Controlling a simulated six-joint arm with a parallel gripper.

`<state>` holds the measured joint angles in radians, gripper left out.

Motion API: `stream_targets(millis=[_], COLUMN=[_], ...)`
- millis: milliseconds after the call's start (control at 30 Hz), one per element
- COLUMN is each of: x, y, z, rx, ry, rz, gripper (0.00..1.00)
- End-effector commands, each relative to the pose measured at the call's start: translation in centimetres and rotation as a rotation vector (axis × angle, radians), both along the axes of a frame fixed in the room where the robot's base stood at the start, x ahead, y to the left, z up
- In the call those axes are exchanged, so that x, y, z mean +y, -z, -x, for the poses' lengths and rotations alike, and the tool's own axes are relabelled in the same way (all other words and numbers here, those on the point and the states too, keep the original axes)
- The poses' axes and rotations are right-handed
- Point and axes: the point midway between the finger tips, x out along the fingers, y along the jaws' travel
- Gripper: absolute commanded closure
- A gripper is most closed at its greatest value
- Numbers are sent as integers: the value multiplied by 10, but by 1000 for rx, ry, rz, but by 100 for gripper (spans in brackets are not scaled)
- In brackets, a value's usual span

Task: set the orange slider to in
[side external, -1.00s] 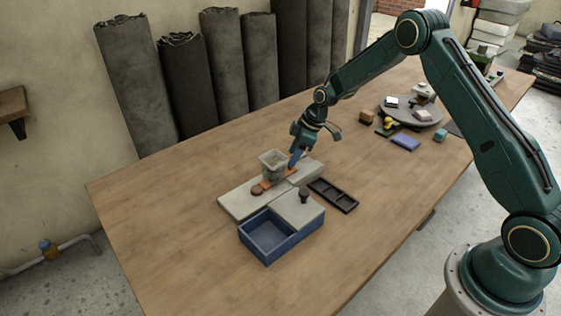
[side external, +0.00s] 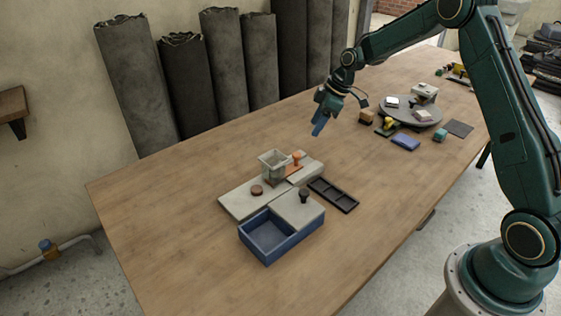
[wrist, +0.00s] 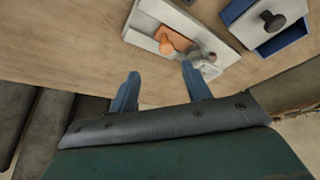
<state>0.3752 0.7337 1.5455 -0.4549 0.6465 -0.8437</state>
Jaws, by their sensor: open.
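The orange slider (side external: 295,165) has an upright knob and sits on the grey board (side external: 240,203), just right of a clear square container (side external: 272,163). In the wrist view the orange slider (wrist: 176,40) lies on the pale board beyond the fingers. My gripper (side external: 318,126) is raised above the table, up and to the right of the slider, apart from it. In the wrist view my gripper (wrist: 158,82) shows two blue fingers spread apart with nothing between them.
A blue box (side external: 268,240) with a grey lid and dark knob stands in front of the board. A black compartment tray (side external: 334,195) lies to its right. A round grey turntable (side external: 411,112) with small items stands farther back. The left of the table is clear.

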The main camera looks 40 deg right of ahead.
Motion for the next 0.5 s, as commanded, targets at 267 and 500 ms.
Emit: stream_targets(millis=[267, 500], x=[-11, -6], y=[-37, -45], z=[11, 9], rx=[-3, 70], ry=[0, 155], rz=[2, 5], gripper=[52, 52])
